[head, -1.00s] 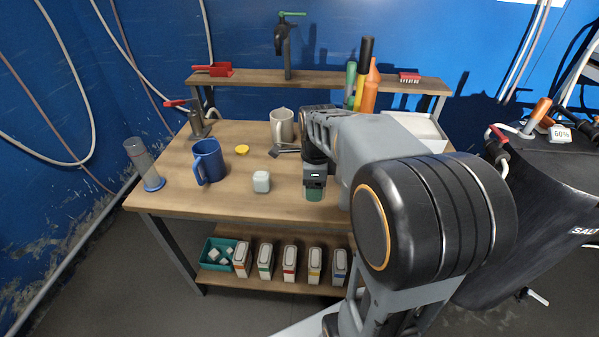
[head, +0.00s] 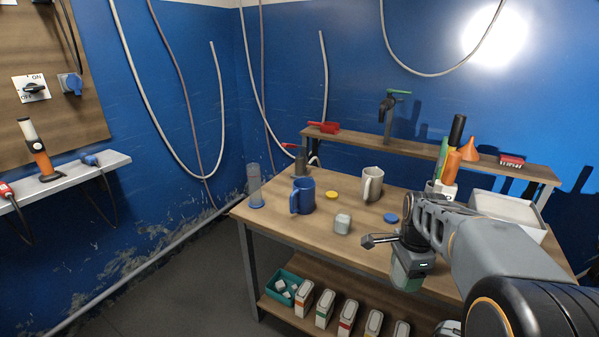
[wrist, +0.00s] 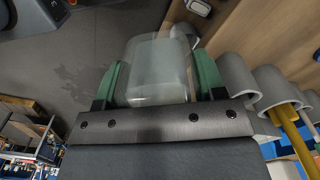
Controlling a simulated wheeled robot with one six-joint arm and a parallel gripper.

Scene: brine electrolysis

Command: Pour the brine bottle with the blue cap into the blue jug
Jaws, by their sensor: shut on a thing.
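My gripper (head: 408,272) is over the front part of the workbench in the head view. In the wrist view its two green fingers are shut on a clear, see-through bottle (wrist: 155,72), which looks like the brine bottle. No cap shows on it, and its mouth is hard to make out. A round blue cap (head: 390,217) lies alone on the tabletop just behind my gripper. The blue jug (head: 304,196) stands upright on the left part of the tabletop, to the left of my gripper and well apart from it.
On the workbench (head: 270,226) are a small whitish block (head: 342,223), a yellow cap (head: 331,195), a grey jug (head: 371,184) and a clear cylinder with a blue base (head: 254,186). A raised shelf (head: 350,142) runs behind. A white tray (head: 508,214) stands right.

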